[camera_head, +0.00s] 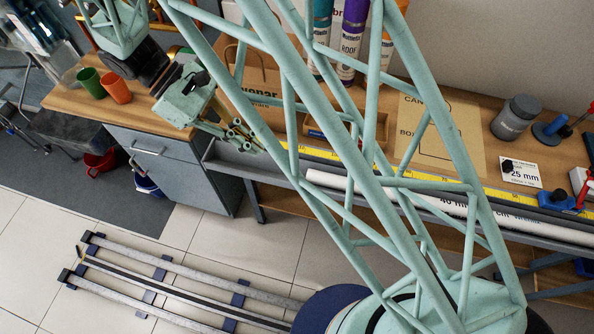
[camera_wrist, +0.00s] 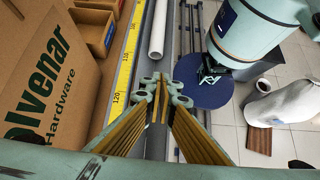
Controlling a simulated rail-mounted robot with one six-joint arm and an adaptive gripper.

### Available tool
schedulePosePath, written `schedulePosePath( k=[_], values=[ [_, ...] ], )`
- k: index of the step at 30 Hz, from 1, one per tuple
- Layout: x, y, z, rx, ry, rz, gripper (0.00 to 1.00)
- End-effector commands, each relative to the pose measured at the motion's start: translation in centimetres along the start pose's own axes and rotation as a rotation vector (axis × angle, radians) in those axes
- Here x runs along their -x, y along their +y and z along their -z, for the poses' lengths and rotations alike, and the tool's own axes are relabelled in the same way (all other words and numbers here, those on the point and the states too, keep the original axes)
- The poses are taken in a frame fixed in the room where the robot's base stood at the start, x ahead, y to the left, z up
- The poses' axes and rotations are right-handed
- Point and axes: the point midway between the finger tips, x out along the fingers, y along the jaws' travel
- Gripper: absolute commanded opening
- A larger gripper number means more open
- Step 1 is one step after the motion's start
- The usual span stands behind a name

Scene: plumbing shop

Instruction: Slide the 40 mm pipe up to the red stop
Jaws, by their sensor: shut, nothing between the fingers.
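The white 40 mm pipe (camera_head: 520,223) lies in the long grey channel (camera_head: 228,160) along the bench front, its printed label partly behind my arm. Its near end shows in the wrist view (camera_wrist: 157,42), ahead of my gripper and apart from it. My gripper (camera_head: 243,138) is at the channel's left end, fingers shut and empty; in the wrist view its fingertips (camera_wrist: 163,86) are over the channel. A red piece (camera_head: 582,194) sits by a blue block at the far right; I cannot tell whether it is the red stop. The pipe's far end is out of view.
A yellow measuring tape (camera_head: 490,193) runs along the channel. Behind it stand a cardboard box (camera_head: 253,85), a "25 mm" card (camera_head: 520,173) and a grey jar (camera_head: 515,118). The channel between gripper and pipe looks clear.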

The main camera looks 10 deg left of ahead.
Motion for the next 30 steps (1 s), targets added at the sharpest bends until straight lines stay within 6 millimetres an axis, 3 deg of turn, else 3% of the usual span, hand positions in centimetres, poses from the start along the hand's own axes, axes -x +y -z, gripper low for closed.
schedulePosePath(
  k=[20, 30],
  values=[
    [-0.6, -0.2, 0.6, 0.018, -0.012, -0.011, 0.0],
    [-3.4, -0.2, 0.6, 0.017, -0.013, -0.01, 0.0]
  ],
)
